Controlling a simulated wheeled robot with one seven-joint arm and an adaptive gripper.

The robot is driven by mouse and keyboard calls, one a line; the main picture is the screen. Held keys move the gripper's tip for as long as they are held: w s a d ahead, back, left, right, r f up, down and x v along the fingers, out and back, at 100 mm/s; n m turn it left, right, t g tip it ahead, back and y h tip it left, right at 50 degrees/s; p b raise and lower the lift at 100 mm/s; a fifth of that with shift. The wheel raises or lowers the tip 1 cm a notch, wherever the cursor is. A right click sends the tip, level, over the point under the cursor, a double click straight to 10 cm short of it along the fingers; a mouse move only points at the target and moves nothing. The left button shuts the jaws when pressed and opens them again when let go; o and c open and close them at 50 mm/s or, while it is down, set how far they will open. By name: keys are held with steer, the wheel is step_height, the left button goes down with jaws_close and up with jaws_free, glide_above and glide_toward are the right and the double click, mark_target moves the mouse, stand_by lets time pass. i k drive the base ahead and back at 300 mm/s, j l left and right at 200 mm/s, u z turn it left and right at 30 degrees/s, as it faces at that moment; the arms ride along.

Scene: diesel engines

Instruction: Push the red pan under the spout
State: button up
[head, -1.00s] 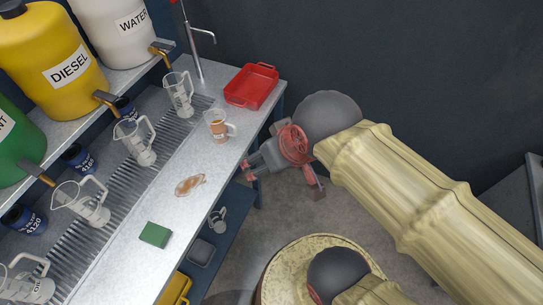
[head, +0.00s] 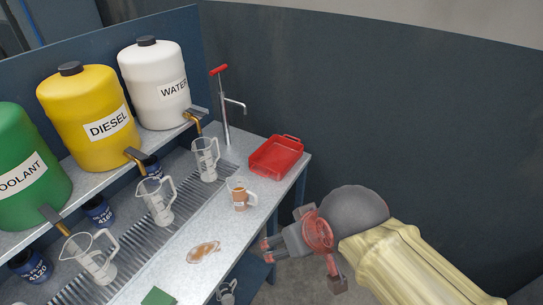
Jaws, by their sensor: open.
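The red pan (head: 276,157) is a shallow rectangular tray on the far right end of the metal bench. The spout (head: 236,103) is on a tall thin metal stand with a red handle (head: 219,70). It stands to the left of the pan and points toward it. The pan lies to the right of the spout tip, and I cannot tell whether any of it is below the tip. My gripper (head: 301,261) is open and empty, beside the bench's right edge and nearer than the pan. It is apart from the pan.
A brown puddle (head: 203,252) and a green sponge (head: 158,297) lie on the bench. Clear jugs (head: 206,160) stand on the grating under taps. Dark wall rises behind.

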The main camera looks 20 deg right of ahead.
mark_target(274, 158)
steer(key=i+l+z, duration=0.15)
steer(key=i, duration=0.5)
steer(key=i+l+z, duration=0.15)
steer(key=i, duration=0.5)
